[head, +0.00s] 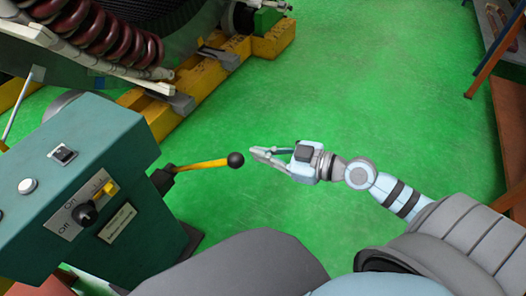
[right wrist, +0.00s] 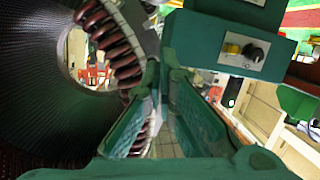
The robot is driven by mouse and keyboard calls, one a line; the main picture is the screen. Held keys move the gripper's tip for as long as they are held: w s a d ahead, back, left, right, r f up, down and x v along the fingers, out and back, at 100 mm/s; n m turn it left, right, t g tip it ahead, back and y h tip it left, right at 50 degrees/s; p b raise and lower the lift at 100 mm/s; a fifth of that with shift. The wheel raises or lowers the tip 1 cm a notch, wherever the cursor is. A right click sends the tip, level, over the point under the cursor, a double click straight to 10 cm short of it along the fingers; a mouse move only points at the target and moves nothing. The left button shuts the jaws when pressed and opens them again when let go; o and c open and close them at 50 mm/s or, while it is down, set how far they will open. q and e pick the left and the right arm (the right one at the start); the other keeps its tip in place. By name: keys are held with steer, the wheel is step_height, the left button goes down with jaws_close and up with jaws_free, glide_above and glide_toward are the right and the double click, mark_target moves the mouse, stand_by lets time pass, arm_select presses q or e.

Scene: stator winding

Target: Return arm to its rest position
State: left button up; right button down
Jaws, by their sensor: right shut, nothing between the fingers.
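My right gripper (head: 256,153) is at the middle of the head view, its arm coming in from the lower right. Its fingers point left and are shut with nothing between them. The tips are just right of the black knob of a yellow lever (head: 205,164), with a small gap in the picture. The lever sticks out from a teal control box (head: 95,165) at the lower left. In the right wrist view the green finger pads (right wrist: 165,80) fill the lower middle and no object shows between them. My left gripper is not in view.
A large machine with dark red coils (head: 105,35) stands at the upper left on a yellow base (head: 215,75). An orange-framed stand (head: 492,60) is at the right edge. The green floor (head: 370,80) between them is clear. The box carries a rotary switch (head: 87,213).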

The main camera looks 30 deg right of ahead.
stand_by(0.5)
steer(key=w+d+f+m+h+p, duration=0.1)
steer(key=d+f+m+h, duration=0.55)
steer(key=d+f, duration=0.65)
steer(key=s+d+f+m+g+h+p, duration=0.1)
steer(key=s+d+f+g+h+p, duration=0.1)
steer(key=s+d+f, duration=0.4)
steer(key=s+d+f+m+g+h+p, duration=0.15)
steer(key=s+f, duration=0.25)
steer(key=f, duration=0.4)
steer(key=s+a+f+g+h+p, duration=0.15)
steer(key=s+f, duration=0.25)
steer(key=s, duration=0.4)
steer(key=s+a+f+g+p, duration=0.2)
steer(key=s+f+g, duration=0.15)
steer(key=s, duration=0.35)
steer(key=s+a+f+g+y+p, duration=0.1)
steer(key=s+a+f+g+p, duration=0.1)
steer(key=s+a, duration=0.9)
steer(key=shift+a+f+g+y+p, duration=0.3)
steer(key=shift+a+p, duration=0.2)
steer(key=shift+p, duration=0.25)
